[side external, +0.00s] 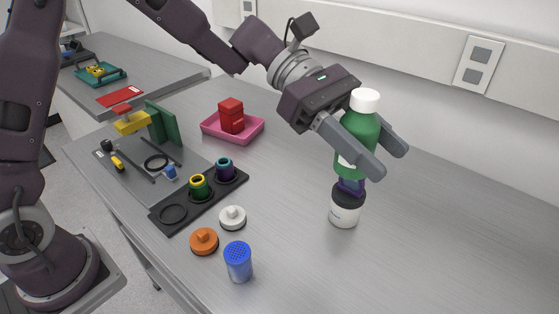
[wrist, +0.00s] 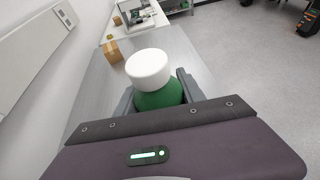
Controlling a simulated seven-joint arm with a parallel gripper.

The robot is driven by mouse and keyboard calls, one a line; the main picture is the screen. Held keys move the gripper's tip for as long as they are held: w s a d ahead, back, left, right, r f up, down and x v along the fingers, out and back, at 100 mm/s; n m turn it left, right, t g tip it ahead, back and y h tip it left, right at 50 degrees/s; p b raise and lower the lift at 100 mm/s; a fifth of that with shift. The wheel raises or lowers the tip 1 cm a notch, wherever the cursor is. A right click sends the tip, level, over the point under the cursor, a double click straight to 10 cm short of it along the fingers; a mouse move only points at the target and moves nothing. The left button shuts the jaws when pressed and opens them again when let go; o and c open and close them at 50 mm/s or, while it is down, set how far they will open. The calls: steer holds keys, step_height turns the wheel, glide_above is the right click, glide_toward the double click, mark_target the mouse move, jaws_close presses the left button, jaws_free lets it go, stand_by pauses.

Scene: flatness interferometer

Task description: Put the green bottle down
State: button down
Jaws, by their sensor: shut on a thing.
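The green bottle (side external: 354,146) has a white cap and a white label patch. My gripper (side external: 378,158) is shut on it, with one finger on each side of its body. The bottle is upright or nearly so, directly above a purple piece and a white jar with a black lid (side external: 345,208) in the side view. I cannot tell whether the bottle's base touches the purple piece or is just in front of or above it. In the wrist view, the white cap and green shoulder of the bottle (wrist: 158,97) show between the fingers.
A blue shaker (side external: 238,262), an orange knob piece (side external: 204,241) and a white one (side external: 232,217) stand near the front. A black rack (side external: 180,222) holds two ringed pieces. A pink tray (side external: 252,137) holds red blocks. The bench to the right is clear.

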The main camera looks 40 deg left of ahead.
steer(key=w+a+n+t+y, duration=0.1)
steer(key=w+a+n+t, duration=0.2)
steer(key=w+a, duration=0.45)
steer(key=w+a+n+t, duration=0.25)
steer(key=w+a, duration=0.25)
steer(key=a, duration=0.6)
steer(key=w+a+n+t+y, duration=0.1)
steer(key=w+a+n+t, duration=0.2)
steer(key=w+a, duration=0.45)
steer(key=shift+m+t, duration=0.25)
steer(key=f, duration=0.7)
steer(key=s+a+f, duration=0.1)
steer(key=f, duration=0.7)
steer(key=a+f, duration=0.1)
steer(key=f, duration=0.7)
steer(key=shift+s, duration=0.25)
steer(key=shift+y, duration=0.3)
steer(key=c, duration=0.7)
jaws_free()
